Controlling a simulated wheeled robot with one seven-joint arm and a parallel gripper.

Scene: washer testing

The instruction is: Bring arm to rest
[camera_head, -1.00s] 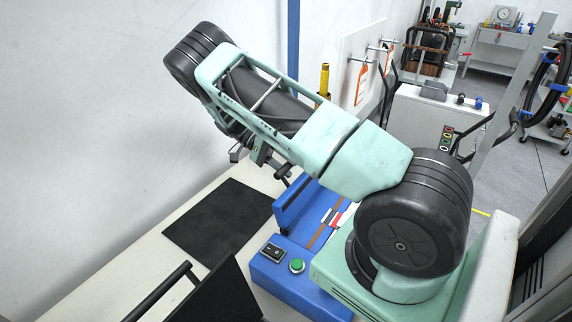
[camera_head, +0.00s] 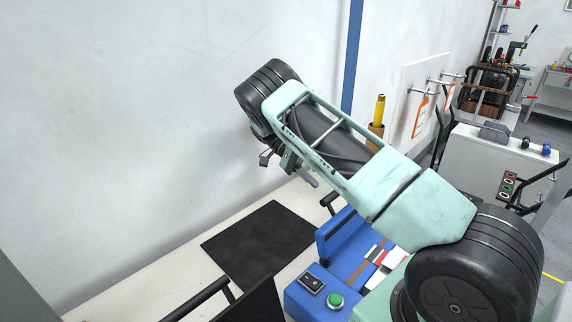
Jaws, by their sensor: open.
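My arm, pale green with black joints, rises from the lower right and reaches up and left across the view. My gripper (camera_head: 288,168) hangs under the far end of the arm, in front of the white wall. It is small and partly hidden by the arm. Its fingers look apart, with nothing seen between them. It is in the air, above and behind the black mat (camera_head: 258,240) in the picture, apart from the table.
A blue fixture (camera_head: 318,300) with a black switch (camera_head: 311,283) and a green button (camera_head: 336,300) stands on the pale table (camera_head: 150,285), below the arm. A dark panel (camera_head: 250,305) is at the front. A yellow-topped post (camera_head: 379,110) and white board (camera_head: 420,95) stand behind.

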